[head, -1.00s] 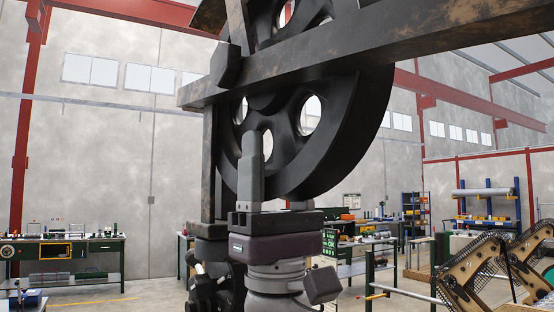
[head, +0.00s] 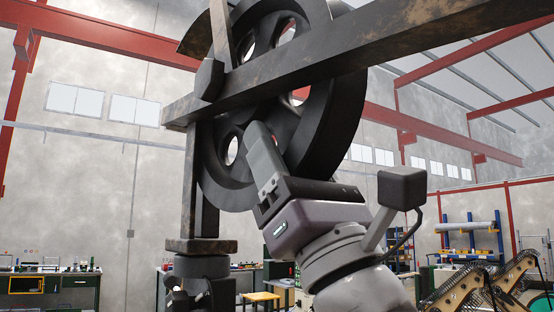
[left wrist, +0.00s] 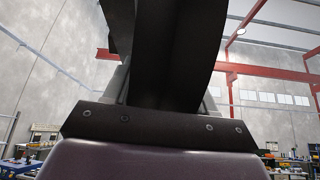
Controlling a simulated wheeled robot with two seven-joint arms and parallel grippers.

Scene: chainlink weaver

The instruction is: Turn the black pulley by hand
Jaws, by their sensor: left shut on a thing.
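The black pulley (head: 338,120) is a large spoked wheel with round openings, held in a dark, worn metal frame (head: 400,40). My left gripper (head: 266,145) reaches up from below, tilted to the left, and is shut on the pulley's lower rim. One finger lies over the near face; the other is hidden behind the wheel in the head view. In the left wrist view the pulley rim (left wrist: 175,60) stands between both fingers, just above the palm. My right gripper is not in view.
The frame's beam crosses in front of the pulley, close above my gripper. An upright post (head: 203,200) stands just left of it. Workbenches (head: 50,285) and blue shelving (head: 470,238) are farther back. Chain-like machinery (head: 480,285) is at the lower right.

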